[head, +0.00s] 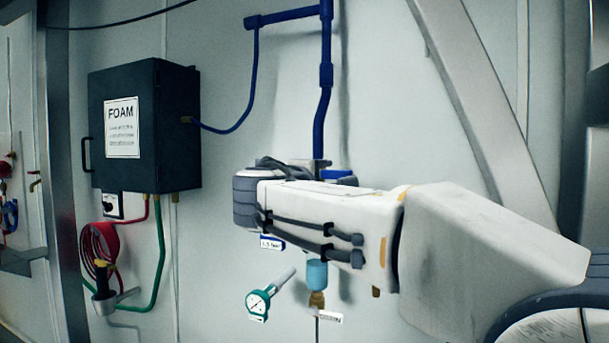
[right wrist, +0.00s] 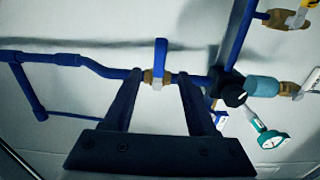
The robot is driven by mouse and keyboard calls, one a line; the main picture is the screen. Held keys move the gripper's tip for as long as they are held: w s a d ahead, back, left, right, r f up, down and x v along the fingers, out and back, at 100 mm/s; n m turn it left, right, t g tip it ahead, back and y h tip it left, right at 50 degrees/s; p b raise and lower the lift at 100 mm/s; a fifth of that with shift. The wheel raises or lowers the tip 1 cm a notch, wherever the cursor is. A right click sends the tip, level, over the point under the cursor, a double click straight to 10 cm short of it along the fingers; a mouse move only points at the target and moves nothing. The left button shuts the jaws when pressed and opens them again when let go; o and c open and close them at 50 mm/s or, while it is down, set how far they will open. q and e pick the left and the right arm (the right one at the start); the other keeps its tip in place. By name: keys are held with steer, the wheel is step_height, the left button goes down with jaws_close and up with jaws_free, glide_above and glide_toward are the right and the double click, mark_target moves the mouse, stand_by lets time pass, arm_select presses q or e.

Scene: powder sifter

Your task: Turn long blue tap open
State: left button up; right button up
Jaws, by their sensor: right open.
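The long blue tap (right wrist: 161,54) has a blue lever on a brass valve body (right wrist: 148,78) set in a blue pipe. In the right wrist view the lever stands across the pipe. My right gripper (right wrist: 158,82) is open, with one finger on each side of the valve; whether either finger touches it I cannot tell. In the head view my right arm covers most of the valve. A blue piece that looks like the lever (head: 338,174) shows just above the arm. My left gripper is not in view.
A teal gauge (head: 258,302) and a light blue cylinder (head: 317,274) hang below my right arm. A black knob (right wrist: 233,93) sits on the pipe beside the gripper. The dark FOAM box (head: 145,125) is on the wall at left. Blue pipe (head: 324,75) runs above.

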mark_target(338, 174)
steer(key=p+x, duration=0.5)
steer(key=x, duration=0.4)
steer(key=shift+w+d+r, duration=0.1)
steer(key=shift+w, duration=0.4)
steer(key=shift+c, duration=0.3)
jaws_close()
stand_by(0.6)
